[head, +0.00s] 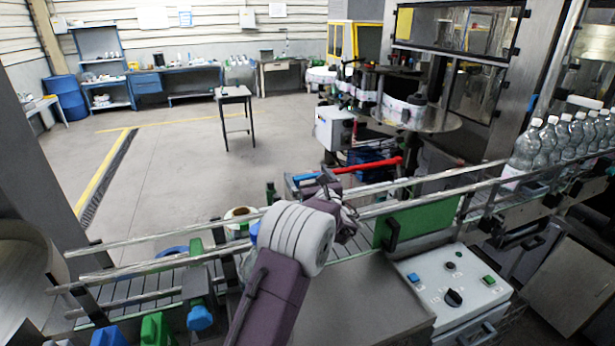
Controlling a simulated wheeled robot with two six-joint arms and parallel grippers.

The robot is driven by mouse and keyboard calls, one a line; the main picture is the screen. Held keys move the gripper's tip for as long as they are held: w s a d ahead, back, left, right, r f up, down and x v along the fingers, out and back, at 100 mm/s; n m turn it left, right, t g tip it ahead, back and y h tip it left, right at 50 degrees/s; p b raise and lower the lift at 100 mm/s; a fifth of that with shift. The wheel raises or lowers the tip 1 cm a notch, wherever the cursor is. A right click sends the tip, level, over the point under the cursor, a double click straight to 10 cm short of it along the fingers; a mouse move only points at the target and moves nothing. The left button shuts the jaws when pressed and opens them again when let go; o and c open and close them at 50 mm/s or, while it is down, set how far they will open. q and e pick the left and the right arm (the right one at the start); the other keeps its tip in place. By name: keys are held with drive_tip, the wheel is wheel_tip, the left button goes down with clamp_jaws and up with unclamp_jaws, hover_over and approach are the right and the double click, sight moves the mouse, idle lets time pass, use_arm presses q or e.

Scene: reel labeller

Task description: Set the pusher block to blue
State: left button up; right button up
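I cannot tell for sure which part is the pusher block. A blue bar (307,177) and a longer red bar (368,165) show just behind the conveyor rails. My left gripper (346,212) is over the conveyor, in front of the blue bar's right end. Its fingers are small, dark and partly hidden by my own wrist, so I cannot tell whether it is open or touching anything. A blue block (108,337) and a green block (157,329) stand at the lower left edge. My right gripper is not in view.
A control panel (430,294) with blue and green buttons and black knobs is at the lower right. A green plate (422,222) with a black handle stands by the conveyor rails (150,265). Several bottles (545,143) stand at right. The floor behind is mostly clear.

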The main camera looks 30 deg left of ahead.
use_arm(q)
drive_tip(key=shift+s+d+f, duration=0.1)
drive_tip(key=shift+s+d, duration=0.1)
drive_tip(key=shift+d, duration=0.15)
drive_tip(key=b+v, duration=0.3)
drive_tip(key=v, duration=0.5)
drive_tip(key=shift+s, duration=0.2)
